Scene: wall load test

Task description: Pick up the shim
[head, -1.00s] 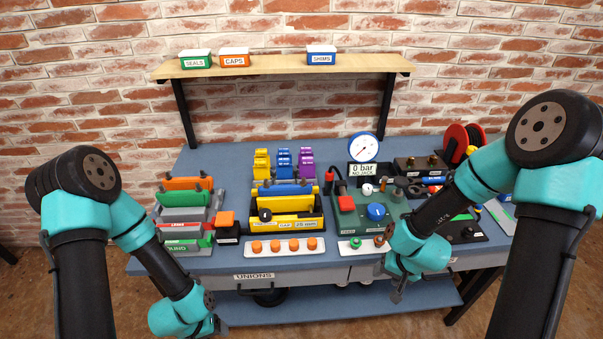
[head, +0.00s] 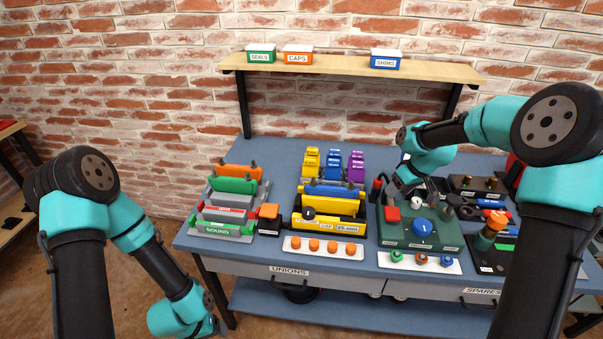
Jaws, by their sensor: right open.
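A blue box (head: 385,61) with a white lid, labelled SHIMS, stands on the wooden shelf. Small stepped blocks in yellow (head: 311,163), blue (head: 333,165) and purple (head: 356,167) stand in rows at the back of the bench; I cannot tell whether one of them is the shim. My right gripper (head: 402,188) is open, pointing down behind the red block on the green panel, right of the purple blocks. No piece shows between its fingers. My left gripper (head: 218,322) hangs low at the front left, away from the bench; its jaws are too unclear to judge.
The shelf (head: 340,73) overhangs the back. Blue bench surface (head: 280,165) is bare left of the yellow blocks.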

